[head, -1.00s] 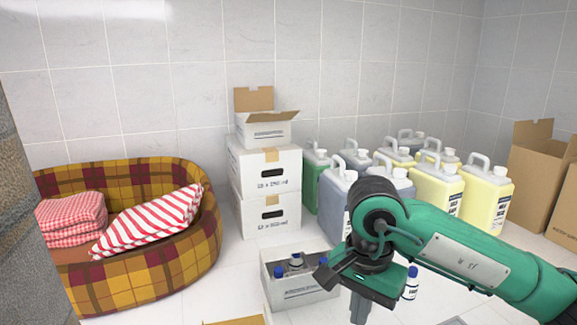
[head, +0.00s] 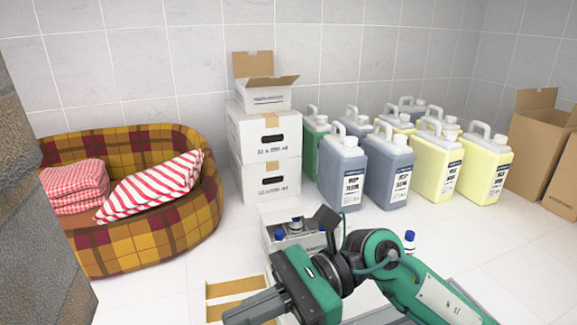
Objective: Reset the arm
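My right arm, green and black, comes in from the lower right. Its gripper (head: 252,308) points to the lower left, low in the head view, in front of the small white box and over the open carton on the floor. Its dark grey fingers show edge-on near the bottom edge, so I cannot tell whether they are apart. I see nothing held in them. My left gripper is not in view.
A plaid pet bed (head: 150,243) at left holds folded checked towels (head: 75,186) and a striped cushion (head: 150,188). White boxes (head: 268,160), grey jugs (head: 388,170) and yellow jugs (head: 487,172) stand behind. A small box with bottles (head: 283,232) and an open carton (head: 235,290) are near my gripper.

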